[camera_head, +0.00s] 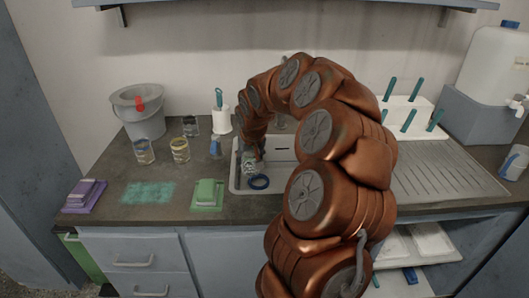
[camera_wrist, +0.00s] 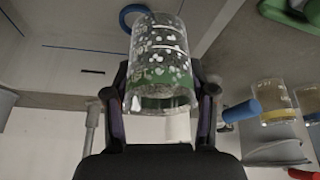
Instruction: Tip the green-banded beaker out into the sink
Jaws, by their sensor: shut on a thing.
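The green-banded glass beaker (camera_wrist: 160,60) is between the two fingers of my gripper (camera_wrist: 160,100) in the wrist view, gripped near its green band. In the head view the beaker (camera_head: 249,164) is over the left part of the sink (camera_head: 235,182), at the end of my arm. My gripper (camera_head: 250,150) is partly hidden there by the arm. The beaker looks tilted, but its exact angle is hard to tell. I cannot make out whether anything is inside it or pouring out. A blue ring (camera_head: 259,182) lies at the sink's front, just below the beaker.
A blue-banded beaker (camera_head: 144,152), a yellow-banded beaker (camera_head: 180,151) and a dark-banded beaker (camera_head: 190,126) stand left of the sink. A grey bucket (camera_head: 138,112) is behind them. A drainboard (camera_head: 445,180) lies right.

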